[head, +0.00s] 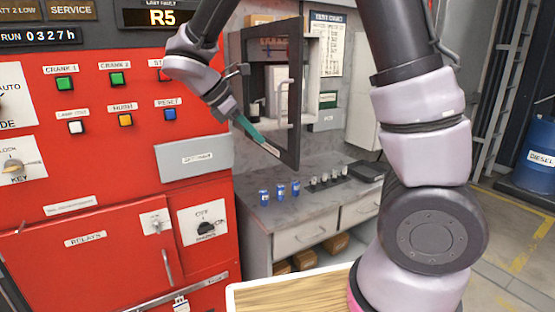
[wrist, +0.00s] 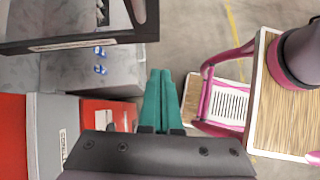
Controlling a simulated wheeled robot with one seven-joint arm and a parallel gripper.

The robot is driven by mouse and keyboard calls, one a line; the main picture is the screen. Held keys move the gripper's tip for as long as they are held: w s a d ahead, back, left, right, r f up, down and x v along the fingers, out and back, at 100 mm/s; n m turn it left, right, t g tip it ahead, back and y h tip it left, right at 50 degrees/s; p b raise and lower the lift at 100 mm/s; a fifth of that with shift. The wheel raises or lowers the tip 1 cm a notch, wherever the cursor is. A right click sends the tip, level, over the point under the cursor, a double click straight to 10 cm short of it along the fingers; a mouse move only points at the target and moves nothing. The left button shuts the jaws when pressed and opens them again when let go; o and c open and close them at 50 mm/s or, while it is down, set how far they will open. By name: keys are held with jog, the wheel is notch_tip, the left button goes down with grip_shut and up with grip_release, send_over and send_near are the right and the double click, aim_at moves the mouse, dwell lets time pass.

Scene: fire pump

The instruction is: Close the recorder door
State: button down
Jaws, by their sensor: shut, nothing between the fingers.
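My gripper (head: 262,141) has teal fingers, shut and empty, overlapping the door's lower edge in the head view. In the wrist view the fingertips (wrist: 160,73) point just right of the door's end, with a small gap in the picture. I cannot tell whether they touch it.
The red control panel (head: 100,140) with buttons and a protruding grey box (head: 195,158) stands at left. Blue cans (head: 280,191) stand on the counter (head: 255,184). A wood-topped pink cart (wrist: 285,125) is at right in the wrist view. A blue drum (head: 537,160) stands far right.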

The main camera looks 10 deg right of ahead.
jog(key=a+n+h, duration=0.1)
jog(key=a+n, duration=0.1)
send_near(293, 163)
jog(key=shift+t, duration=0.4)
jog(key=x, duration=0.5)
jog(key=shift+s+a+f, duration=0.15)
jog(key=shift+s+f, duration=0.2)
jog(key=shift+f, duration=0.15)
jog(key=shift+w+d, duration=0.15)
jog(key=shift+d, duration=0.25)
jog(key=shift+d, duration=0.1)
